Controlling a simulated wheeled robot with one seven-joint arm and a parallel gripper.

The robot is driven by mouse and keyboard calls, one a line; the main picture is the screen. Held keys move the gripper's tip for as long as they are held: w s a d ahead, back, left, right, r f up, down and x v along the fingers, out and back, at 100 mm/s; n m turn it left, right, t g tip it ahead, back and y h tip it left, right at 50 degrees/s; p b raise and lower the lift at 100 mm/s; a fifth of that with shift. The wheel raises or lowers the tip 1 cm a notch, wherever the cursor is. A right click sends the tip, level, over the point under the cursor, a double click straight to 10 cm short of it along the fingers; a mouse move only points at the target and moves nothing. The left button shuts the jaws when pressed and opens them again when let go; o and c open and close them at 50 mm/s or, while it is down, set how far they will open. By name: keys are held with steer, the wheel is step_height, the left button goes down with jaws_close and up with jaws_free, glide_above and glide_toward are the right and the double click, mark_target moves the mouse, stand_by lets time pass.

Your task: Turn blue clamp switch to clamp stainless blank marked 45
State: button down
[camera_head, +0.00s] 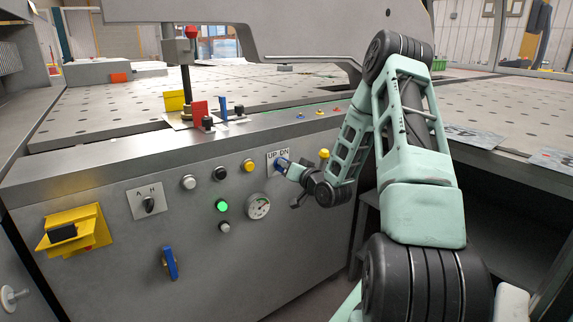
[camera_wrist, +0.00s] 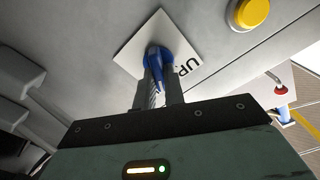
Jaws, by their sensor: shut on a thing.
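The blue clamp switch (camera_head: 281,163) sits on a white plate marked UP and DN on the grey front panel. In the wrist view, the blue switch (camera_wrist: 158,56) shows against its white plate, with UP readable beside it. My gripper (camera_head: 288,167) is at the switch, and its two fingers (camera_wrist: 157,88) are shut on the switch's handle. A pale flat piece (camera_head: 178,122) lies under the vertical clamp rod (camera_head: 186,80) on the table, with yellow, red and blue parts around it. I cannot read a 45 on any sheet.
A yellow button (camera_head: 249,166), a green lit button (camera_head: 222,206) and a gauge (camera_head: 258,206) lie close left of the switch. A blue lever (camera_head: 170,263) hangs lower left. Sheets (camera_head: 470,137) lie on the right table.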

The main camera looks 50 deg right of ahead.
stand_by(0.5)
steer(key=c, duration=1.5)
jaws_free()
steer(key=shift+p+v, duration=2.7)
steer(key=shift+v, duration=6.05)
steer(key=shift+d+f, duration=0.1)
steer(key=shift+d, duration=0.05)
